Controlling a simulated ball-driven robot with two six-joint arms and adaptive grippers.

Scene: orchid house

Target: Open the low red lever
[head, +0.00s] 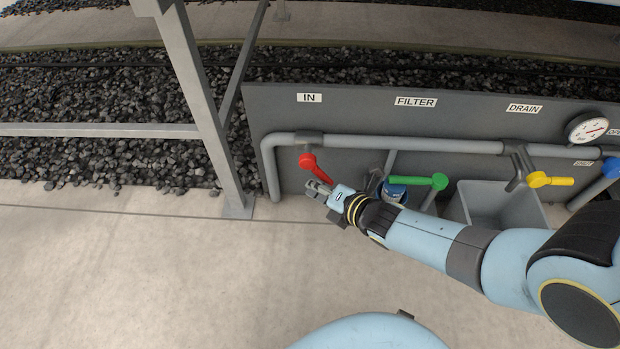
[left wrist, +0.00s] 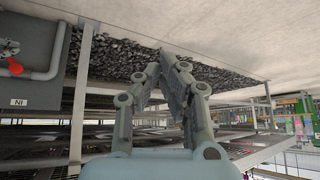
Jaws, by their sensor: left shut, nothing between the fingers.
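The red lever (head: 313,166) sits on the grey pipe under the IN sign in the head view, its handle slanting down to the right. It also shows at the left edge of the left wrist view (left wrist: 14,67), small. My right gripper (head: 314,187) is right at the lower end of the red handle. I cannot tell whether they touch or whether its fingers are open. My left gripper (left wrist: 165,56) shows only in the left wrist view. Its fingers are together with nothing between them, well away from the lever.
A green lever (head: 428,181) and a yellow lever (head: 550,180) are to the right on the same grey panel (head: 360,110). A grey bin (head: 490,205) and a gauge (head: 587,127) are there too. A metal bench leg (head: 210,120) stands at left. The floor in front is clear.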

